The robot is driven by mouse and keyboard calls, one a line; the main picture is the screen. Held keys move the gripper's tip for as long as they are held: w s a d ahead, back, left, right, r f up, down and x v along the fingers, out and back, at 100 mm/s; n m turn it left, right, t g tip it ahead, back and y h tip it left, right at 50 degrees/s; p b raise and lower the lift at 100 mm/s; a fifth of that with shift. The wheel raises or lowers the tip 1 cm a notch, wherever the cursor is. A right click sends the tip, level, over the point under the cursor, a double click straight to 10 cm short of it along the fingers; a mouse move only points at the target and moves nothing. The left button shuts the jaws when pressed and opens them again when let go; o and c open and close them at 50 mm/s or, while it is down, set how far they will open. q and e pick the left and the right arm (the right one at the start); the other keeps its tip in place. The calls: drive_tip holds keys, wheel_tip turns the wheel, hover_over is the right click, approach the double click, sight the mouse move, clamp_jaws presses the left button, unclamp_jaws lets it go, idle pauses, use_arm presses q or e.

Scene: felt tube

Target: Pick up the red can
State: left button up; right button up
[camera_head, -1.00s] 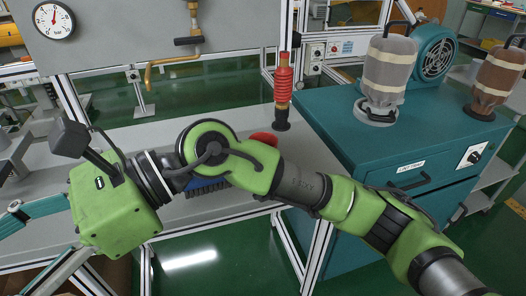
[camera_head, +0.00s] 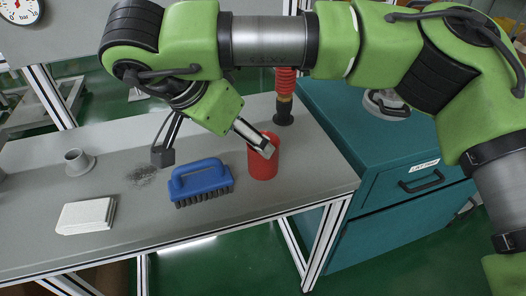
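The red can (camera_head: 263,160) stands upright on the grey bench, near its right end. My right gripper (camera_head: 216,154) reaches down from an arm that comes in from the right. Its two fingers are spread wide. One finger overlaps the can's upper left and rim in the picture; I cannot tell whether it touches or is inside the rim. The other finger hangs well to the left, behind the blue brush (camera_head: 201,178). Nothing is held. My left gripper is not in view.
The blue brush lies just left of the can. Further left are a white block (camera_head: 86,216), a grey flanged piece (camera_head: 78,161) and a dark patch (camera_head: 142,176) on the bench. A red ribbed post (camera_head: 285,85) stands behind the can. A teal cabinet (camera_head: 385,200) is at the right.

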sight(262, 158)
drive_tip(key=x, duration=0.6)
drive_tip(key=shift+s+d+f, duration=0.15)
drive_tip(key=shift+s+f, duration=0.05)
drive_tip(key=shift+f, duration=0.2)
drive_tip(key=x, duration=0.4)
drive_tip(key=shift+s+f+b, duration=0.1)
drive_tip(key=shift+f+b, duration=0.1)
drive_tip(key=shift+b, duration=0.1)
drive_tip(key=shift+w+f, duration=0.2)
drive_tip(key=shift+f, duration=0.15)
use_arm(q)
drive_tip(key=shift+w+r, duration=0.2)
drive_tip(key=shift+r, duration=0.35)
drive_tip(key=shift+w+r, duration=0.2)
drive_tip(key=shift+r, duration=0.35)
use_arm(e)
drive_tip(key=c, duration=1.2)
